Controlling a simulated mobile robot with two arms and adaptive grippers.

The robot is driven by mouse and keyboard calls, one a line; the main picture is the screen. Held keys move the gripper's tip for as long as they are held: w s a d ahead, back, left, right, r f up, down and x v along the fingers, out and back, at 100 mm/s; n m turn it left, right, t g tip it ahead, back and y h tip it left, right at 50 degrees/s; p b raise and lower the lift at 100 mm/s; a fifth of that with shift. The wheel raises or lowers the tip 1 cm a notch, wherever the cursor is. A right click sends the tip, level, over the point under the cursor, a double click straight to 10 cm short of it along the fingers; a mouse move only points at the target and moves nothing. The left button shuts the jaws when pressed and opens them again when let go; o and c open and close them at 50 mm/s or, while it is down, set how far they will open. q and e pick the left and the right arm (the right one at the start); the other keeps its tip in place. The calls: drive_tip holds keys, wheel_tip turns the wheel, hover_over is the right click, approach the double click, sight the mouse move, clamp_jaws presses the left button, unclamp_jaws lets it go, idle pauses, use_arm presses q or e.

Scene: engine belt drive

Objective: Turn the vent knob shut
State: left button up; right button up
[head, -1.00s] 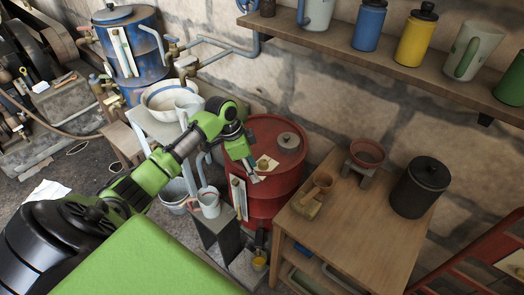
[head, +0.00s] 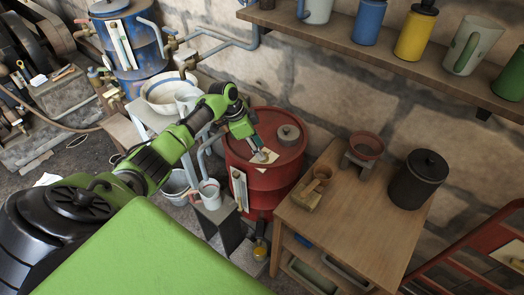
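A red drum (head: 270,182) stands against the stone wall in the middle of the head view. On its top are a round grey cap (head: 289,134) and a pale paper tag or card (head: 264,160). My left gripper (head: 259,152) points down over the drum's top, at the tag and left of the grey cap. A small pale metal piece shows at its fingertips; I cannot tell if this is the vent knob, or whether they touch it. The fingers are too small to read as open or shut. My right gripper is not in view.
A shelf (head: 395,55) of mugs and canisters runs above. A white jug (head: 209,195) and bucket stand left of the drum.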

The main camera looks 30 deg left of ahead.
use_arm(q)
drive_tip(key=shift+x, duration=1.5)
drive_tip(key=shift+c, duration=0.5)
clamp_jaws()
